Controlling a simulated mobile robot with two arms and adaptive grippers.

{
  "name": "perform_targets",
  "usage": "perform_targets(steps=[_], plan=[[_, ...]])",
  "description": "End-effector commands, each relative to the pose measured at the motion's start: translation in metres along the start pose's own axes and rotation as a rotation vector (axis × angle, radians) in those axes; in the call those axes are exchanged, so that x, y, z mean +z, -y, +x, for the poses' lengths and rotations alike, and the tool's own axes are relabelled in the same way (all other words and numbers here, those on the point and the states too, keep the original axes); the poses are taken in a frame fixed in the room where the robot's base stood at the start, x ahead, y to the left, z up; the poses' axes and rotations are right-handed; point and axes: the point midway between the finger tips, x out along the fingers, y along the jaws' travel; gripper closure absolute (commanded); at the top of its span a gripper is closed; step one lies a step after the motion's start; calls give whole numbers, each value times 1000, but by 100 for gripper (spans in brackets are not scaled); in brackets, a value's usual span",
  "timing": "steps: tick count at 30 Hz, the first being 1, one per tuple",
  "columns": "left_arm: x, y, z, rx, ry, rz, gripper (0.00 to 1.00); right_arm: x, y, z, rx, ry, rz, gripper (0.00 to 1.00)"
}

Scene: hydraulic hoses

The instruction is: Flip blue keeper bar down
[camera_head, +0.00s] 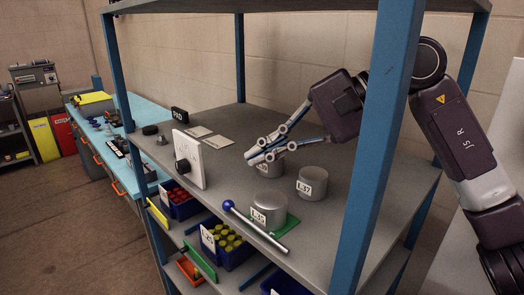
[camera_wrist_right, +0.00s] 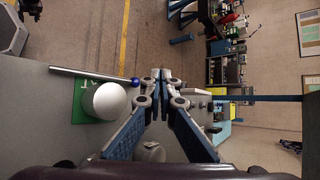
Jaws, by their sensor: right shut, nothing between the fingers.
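A grey bar (camera_head: 258,230) with a blue ball at one end runs along the front edge of the shelf, in front of a grey can (camera_head: 270,207) on a green pad (camera_head: 292,221). It looks about level; I cannot tell whether it rests on the edge. In the right wrist view the bar (camera_wrist_right: 88,73) lies left of the fingers, its blue ball (camera_wrist_right: 135,82) nearest them. My right gripper (camera_head: 249,159) is shut and empty above the shelf, behind and apart from the bar. My left gripper is not in view.
Another grey can (camera_head: 312,183) stands behind the padded one, and a third (camera_head: 271,171) is partly hidden by my right gripper. A white panel with a black knob (camera_head: 190,158) stands to the left. A blue shelf post (camera_head: 376,150) rises at the right. Blue bins (camera_head: 233,255) sit below.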

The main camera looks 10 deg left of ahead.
Motion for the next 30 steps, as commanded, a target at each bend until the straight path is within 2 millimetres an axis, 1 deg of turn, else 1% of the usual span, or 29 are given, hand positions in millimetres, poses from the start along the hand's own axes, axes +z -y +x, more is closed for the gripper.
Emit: perform_targets(steps=[1, 6, 16, 19, 23, 30], plan=[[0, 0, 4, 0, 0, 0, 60, 0, -3, 0, -1, -1, 0, 100], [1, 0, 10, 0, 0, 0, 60, 3, -10, -4, 0, -1, -2, 100], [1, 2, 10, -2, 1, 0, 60, 4, -10, -6, 0, 0, -1, 100], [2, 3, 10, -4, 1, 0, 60, 4, -10, -10, -1, -1, -1, 100], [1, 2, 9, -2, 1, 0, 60, 3, -9, -26, -2, -3, 0, 100], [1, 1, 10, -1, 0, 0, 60, 3, -9, -78, -3, -4, 0, 100]])
